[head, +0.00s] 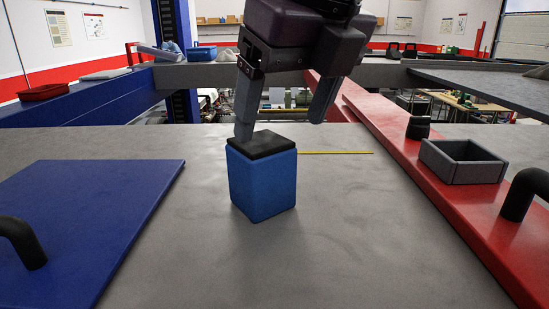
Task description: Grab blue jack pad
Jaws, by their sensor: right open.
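The blue jack pad (262,183) is a blue block with a black top. It stands upright on the grey surface near the middle of the head view. My right gripper (285,126) comes down from the top of the view, above and behind the pad. Its fingers are spread wide and hold nothing. The left finger's tip is at the pad's black top in the picture; I cannot tell whether it touches. The right finger hangs to the right of the pad, clear of it. My left gripper is not in view.
A blue panel with a black handle (22,243) lies at the left. A red beam (440,190) at the right carries a grey open box (462,161) and black handles. A yellow strip (336,152) lies behind the pad. The grey surface (350,250) around the pad is clear.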

